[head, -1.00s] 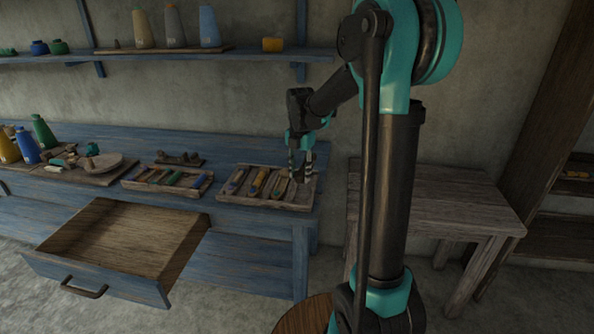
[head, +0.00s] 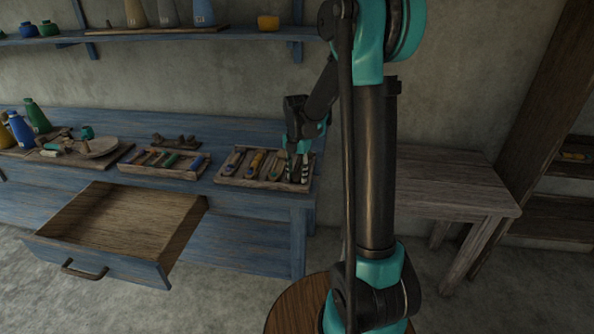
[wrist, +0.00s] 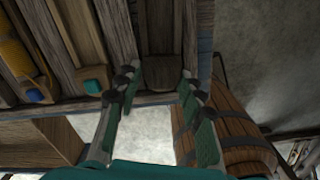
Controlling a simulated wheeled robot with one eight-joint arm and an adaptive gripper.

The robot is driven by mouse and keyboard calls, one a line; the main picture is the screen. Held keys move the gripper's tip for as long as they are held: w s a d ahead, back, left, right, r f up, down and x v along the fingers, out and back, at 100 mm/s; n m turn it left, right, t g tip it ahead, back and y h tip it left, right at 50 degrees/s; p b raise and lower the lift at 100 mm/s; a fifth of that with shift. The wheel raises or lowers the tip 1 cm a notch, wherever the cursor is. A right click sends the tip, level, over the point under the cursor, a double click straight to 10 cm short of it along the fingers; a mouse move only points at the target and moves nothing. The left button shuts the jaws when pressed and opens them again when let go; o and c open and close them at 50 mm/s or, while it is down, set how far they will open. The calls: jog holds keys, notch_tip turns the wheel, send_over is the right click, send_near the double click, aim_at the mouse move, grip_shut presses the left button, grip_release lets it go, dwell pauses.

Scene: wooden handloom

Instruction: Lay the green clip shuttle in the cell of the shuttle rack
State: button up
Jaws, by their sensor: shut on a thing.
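The wooden shuttle rack (head: 240,183) lies at the right end of the blue bench. Its left cells hold a blue-marked shuttle, a yellow shuttle (wrist: 14,50) and a shuttle with a teal-green end (wrist: 95,82). My gripper (head: 298,178) is down at the rack's rightmost cell, pointing downward. In the wrist view its fingers are on both sides of a dark brown wooden shuttle (wrist: 160,72), shut on it. This shuttle lies lengthwise along the cell. No green clip shows on it, and I cannot tell whether it touches the cell floor.
A second tray (head: 150,172) with several shuttles, one green, lies left of the rack. A drawer (head: 120,225) stands open below the bench. A grey wooden table (head: 450,185) is at the right. A wooden barrel (wrist: 225,140) is below the rack's edge in the wrist view.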

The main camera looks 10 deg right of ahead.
jog(key=shift+f, duration=0.1)
dwell(0.3)
jog(key=shift+s+f, duration=0.1)
jog(key=shift+f, duration=0.2)
grip_shut()
jog(key=shift+s+d+f, duration=0.1)
jog(key=shift+f, duration=0.1)
jog(key=o, duration=1.3)
grip_release()
jog(key=shift+f, duration=0.1)
notch_tip(320, 180, up, 18)
jog(key=shift+r, duration=0.1)
